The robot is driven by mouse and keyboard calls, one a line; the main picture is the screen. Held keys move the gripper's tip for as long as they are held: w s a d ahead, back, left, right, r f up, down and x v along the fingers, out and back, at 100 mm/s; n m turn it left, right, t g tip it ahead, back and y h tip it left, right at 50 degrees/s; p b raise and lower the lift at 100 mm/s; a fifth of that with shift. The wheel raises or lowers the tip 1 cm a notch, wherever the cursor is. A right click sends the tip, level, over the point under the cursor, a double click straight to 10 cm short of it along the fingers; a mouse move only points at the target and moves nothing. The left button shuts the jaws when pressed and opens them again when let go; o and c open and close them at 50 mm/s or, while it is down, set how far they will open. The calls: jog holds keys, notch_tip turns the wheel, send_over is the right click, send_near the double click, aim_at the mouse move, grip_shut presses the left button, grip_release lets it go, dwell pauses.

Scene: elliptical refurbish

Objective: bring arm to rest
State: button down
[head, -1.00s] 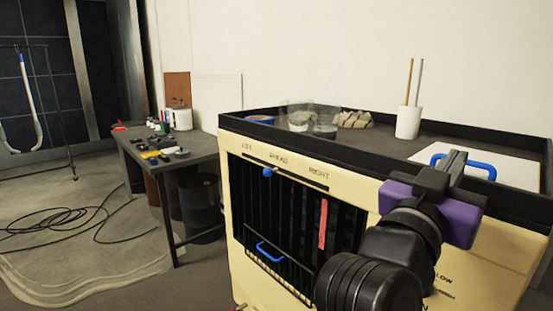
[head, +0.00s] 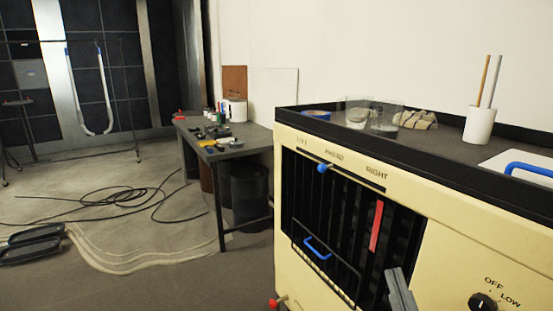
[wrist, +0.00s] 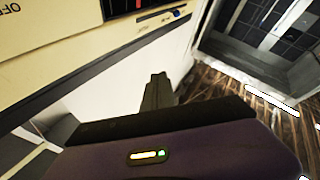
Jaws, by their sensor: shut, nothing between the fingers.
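My gripper (head: 398,288) shows at the bottom of the head view as a narrow grey pair of fingers, in front of the cream cabinet (head: 446,240). The fingers are together and hold nothing. In the wrist view my gripper's fingers (wrist: 157,92) also look closed, beyond the dark and purple gripper body. The rest of my arm is out of the head view. The cream cabinet also fills the upper left of the wrist view (wrist: 60,40).
The cabinet has a black slatted front with a blue handle (head: 318,248) and a black knob (head: 482,303). A white pot (head: 479,126) with two sticks stands on top. A grey worktable (head: 232,152) stands behind left. A cable (head: 120,198) and dark pedals (head: 32,243) lie on the floor.

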jog(key=s+d+f+m+g, duration=0.1)
jog(key=s+f+m+g, duration=0.15)
jog(key=s+f, duration=0.6)
jog(key=s+d+f+m+g, duration=0.1)
jog(key=s+f+g, duration=0.3)
jog(key=s, duration=0.8)
jog(key=s+d+f+m+g, duration=0.1)
jog(key=s+f, duration=0.7)
jog(key=s, duration=0.2)
notch_tip(320, 180, up, 18)
jog(key=p, duration=1.8)
jog(key=shift+w+p, duration=0.15)
jog(key=shift+p, duration=0.25)
